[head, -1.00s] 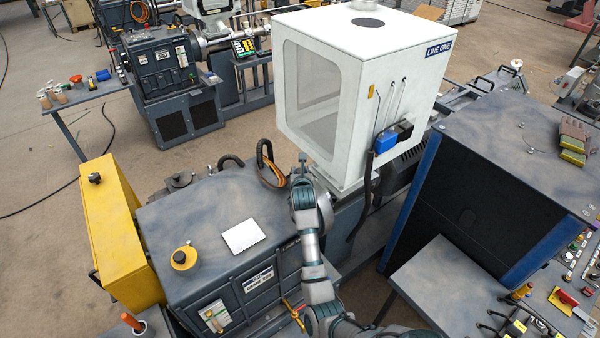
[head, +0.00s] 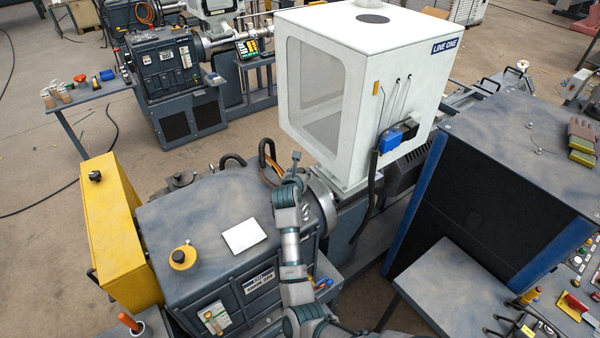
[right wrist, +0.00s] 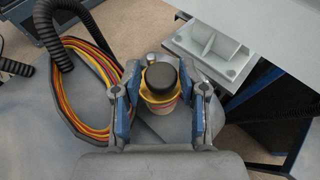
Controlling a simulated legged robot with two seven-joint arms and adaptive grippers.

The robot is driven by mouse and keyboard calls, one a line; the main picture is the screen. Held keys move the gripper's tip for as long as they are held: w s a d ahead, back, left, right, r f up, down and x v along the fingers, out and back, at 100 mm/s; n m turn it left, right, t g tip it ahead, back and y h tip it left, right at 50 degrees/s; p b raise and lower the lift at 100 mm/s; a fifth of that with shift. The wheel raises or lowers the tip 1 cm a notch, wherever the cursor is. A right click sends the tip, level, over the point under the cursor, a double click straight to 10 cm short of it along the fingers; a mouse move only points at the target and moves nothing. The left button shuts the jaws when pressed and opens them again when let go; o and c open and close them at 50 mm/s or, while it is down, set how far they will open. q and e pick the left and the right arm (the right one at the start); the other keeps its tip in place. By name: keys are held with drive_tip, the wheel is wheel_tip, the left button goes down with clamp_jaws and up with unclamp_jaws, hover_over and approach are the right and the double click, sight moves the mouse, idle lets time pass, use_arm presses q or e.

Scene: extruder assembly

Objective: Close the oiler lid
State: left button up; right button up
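In the right wrist view, a small yellow cup-shaped fitting with a round black cap (right wrist: 161,77) stands between the fingers of my right gripper (right wrist: 167,88). It may be the oiler, with the cap over its top. The blue finger pads are on either side of it, with a visible gap on the right. In the head view, my right arm (head: 291,245) hides this fitting and the fingertips. A yellow round fitting with a black knob (head: 180,256) sits on the grey gearbox top, clear of my arm. My left gripper is out of view.
A coil of red and yellow cables (right wrist: 88,90) with a black hose lies left of the gripper. A white enclosure (head: 385,75) stands close on the right.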

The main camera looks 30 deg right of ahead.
drive_tip(key=shift+o, duration=0.6)
drive_tip(key=shift+a, duration=0.15)
drive_tip(key=shift+s+a+r, duration=0.1)
drive_tip(key=shift+s+a, duration=0.05)
drive_tip(key=shift+a, duration=0.05)
drive_tip(key=v, duration=0.6)
drive_tip(key=shift+s+a+r, duration=0.15)
drive_tip(key=shift+s+a, duration=0.1)
drive_tip(key=shift+a, duration=0.05)
drive_tip(key=shift+d, duration=0.1)
